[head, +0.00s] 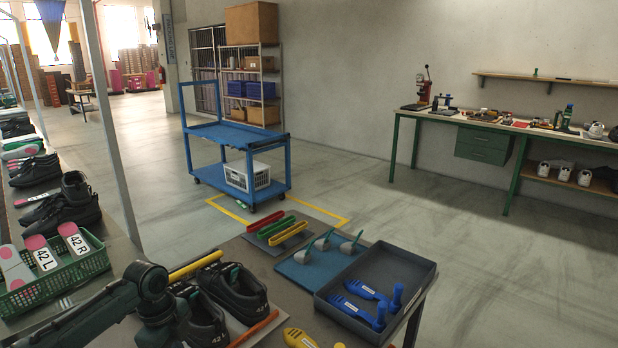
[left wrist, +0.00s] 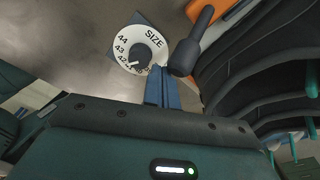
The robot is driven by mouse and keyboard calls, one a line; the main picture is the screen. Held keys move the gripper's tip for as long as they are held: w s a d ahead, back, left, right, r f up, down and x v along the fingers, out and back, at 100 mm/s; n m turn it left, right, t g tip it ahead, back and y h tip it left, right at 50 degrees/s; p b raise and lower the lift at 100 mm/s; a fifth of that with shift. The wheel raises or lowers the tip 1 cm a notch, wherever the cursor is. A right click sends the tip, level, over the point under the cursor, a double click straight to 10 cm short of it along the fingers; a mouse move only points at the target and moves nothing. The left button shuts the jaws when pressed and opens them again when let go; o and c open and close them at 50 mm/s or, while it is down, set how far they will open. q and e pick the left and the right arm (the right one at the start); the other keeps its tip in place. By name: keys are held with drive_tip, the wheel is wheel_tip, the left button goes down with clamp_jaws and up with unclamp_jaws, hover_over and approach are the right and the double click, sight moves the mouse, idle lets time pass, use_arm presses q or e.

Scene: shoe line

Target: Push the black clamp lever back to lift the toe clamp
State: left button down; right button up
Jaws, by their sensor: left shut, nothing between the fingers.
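In the left wrist view a black lever (left wrist: 190,52) with a thick rounded end shows at the top centre. My left gripper (left wrist: 161,76) is shut and empty. Its blue-grey fingertips are just left of and below the lever's thick end; I cannot tell whether they touch. A white size dial (left wrist: 129,45) is left of the fingertips, on a dark plate. Black shoes (left wrist: 262,60) fill the right side. I cannot make out the toe clamp. In the head view my left arm comes in at the lower left, beside black shoes (head: 238,284); its fingers are hidden there. My right gripper is not in view.
A grey tray (head: 425,272) with blue tools, a blue mat (head: 300,277) and coloured brushes (head: 271,228) lie right of the shoes. A green crate (head: 60,278) stands on the line at left. A blue trolley (head: 230,135) is beyond. Open floor lies to the right.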

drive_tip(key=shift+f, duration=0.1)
